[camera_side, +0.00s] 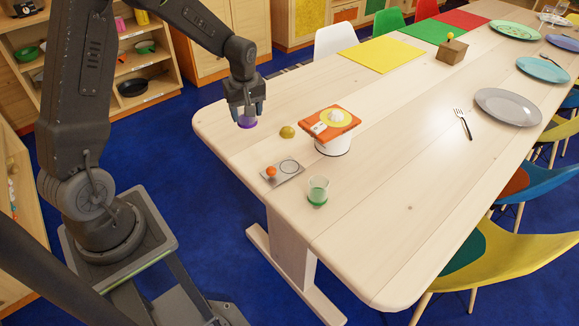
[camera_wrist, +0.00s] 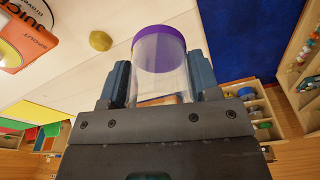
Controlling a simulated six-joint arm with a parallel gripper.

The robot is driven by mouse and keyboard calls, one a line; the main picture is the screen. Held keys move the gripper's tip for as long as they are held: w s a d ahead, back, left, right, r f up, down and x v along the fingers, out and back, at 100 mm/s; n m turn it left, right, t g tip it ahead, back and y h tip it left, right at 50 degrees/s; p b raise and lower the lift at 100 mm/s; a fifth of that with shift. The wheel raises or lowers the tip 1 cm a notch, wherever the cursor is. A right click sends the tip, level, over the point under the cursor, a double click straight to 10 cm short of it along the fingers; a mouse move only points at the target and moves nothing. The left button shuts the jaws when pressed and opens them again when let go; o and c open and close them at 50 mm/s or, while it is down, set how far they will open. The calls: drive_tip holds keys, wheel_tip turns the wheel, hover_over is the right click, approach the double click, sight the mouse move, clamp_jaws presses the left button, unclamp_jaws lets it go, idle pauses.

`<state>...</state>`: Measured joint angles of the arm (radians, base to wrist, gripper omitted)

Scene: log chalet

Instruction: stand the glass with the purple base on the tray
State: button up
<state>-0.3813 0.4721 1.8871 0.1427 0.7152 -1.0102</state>
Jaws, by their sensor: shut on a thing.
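The glass with the purple base (camera_side: 247,122) is held in my gripper (camera_side: 246,107), above the table near its left end. In the wrist view the clear glass (camera_wrist: 160,78) is between the two fingers (camera_wrist: 160,85), with its purple base farthest from my gripper. In the side view it hangs base down, apart from the table, and looks about upright. The small grey tray (camera_side: 272,181) lies near the table's front left corner. It bears an orange ball (camera_side: 271,171) and a marked ring that is empty. My gripper is above and to the left of the tray in the side view.
A glass with a green base (camera_side: 318,191) stands right of the tray. A yellowish lump (camera_side: 287,132) lies behind the tray, also in the wrist view (camera_wrist: 101,40). A white round thing with an orange printed top (camera_side: 333,124) stands beside it. The table's left edge is close.

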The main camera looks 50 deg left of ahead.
wheel_tip(320, 180, down, 2)
drive_tip(key=shift+f, duration=0.15)
hover_over(289, 165)
drive_tip(key=f, duration=0.7)
drive_tip(key=shift+s+d+f, duration=0.1)
drive_tip(key=shift+d+f, duration=0.05)
drive_tip(key=shift+d, duration=0.05)
drive_tip(key=shift+f, duration=2)
drive_tip(key=shift+f, duration=0.2)
drive_tip(key=o, duration=0.7)
